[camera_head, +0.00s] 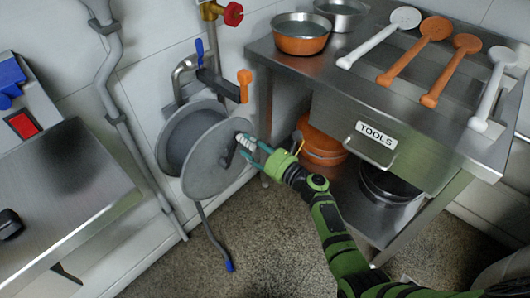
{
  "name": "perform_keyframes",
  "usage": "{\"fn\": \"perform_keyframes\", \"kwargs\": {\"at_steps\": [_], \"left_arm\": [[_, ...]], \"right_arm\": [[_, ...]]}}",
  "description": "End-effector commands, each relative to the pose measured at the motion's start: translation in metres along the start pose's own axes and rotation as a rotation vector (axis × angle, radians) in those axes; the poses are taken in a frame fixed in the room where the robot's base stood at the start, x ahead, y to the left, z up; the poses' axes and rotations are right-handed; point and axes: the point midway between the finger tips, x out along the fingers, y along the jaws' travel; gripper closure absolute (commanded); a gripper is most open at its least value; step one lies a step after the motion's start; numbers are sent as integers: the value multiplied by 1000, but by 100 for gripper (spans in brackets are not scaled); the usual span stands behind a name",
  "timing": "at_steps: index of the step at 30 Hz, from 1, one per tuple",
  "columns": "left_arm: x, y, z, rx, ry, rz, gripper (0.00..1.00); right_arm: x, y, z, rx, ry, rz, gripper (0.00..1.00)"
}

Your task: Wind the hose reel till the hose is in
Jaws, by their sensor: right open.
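The hose reel (204,158) is a grey drum with a round side disc, mounted low on the tiled wall. A crank with a pale ribbed handle (246,142) sticks out of the disc. The dark hose (212,236) hangs from the reel and ends in a blue tip (230,266) near the floor. My right gripper (255,149) is open, its teal fingers close around the pale handle. I cannot tell whether they touch it. My green right arm comes in from the lower right. My left gripper is not in view.
A steel table (440,105) with ladles, pans and a "TOOLS" drawer (376,136) stands right of the reel. An orange-handled lever (244,86) and a red valve knob (233,14) are above it. A steel counter (70,190) is at left. The floor below is open.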

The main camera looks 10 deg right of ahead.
Motion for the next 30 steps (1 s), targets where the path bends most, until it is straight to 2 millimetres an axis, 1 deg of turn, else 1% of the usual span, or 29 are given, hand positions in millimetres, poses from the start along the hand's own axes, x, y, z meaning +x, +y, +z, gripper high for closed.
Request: {"fn": "perform_keyframes", "kwargs": {"at_steps": [4,12,15,18,21,30], "left_arm": [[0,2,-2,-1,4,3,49],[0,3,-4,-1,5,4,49],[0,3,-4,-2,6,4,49],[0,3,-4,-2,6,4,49],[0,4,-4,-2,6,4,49],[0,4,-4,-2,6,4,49]], "right_arm": [[-24,-1,-2,-2,4,-2,50],[-82,-1,-1,-1,4,-3,50],[-98,-1,-1,-1,3,-3,50],[-109,-1,0,0,2,-2,50],[-114,-1,0,0,1,-2,50],[-115,-1,0,0,1,-2,50]]}}
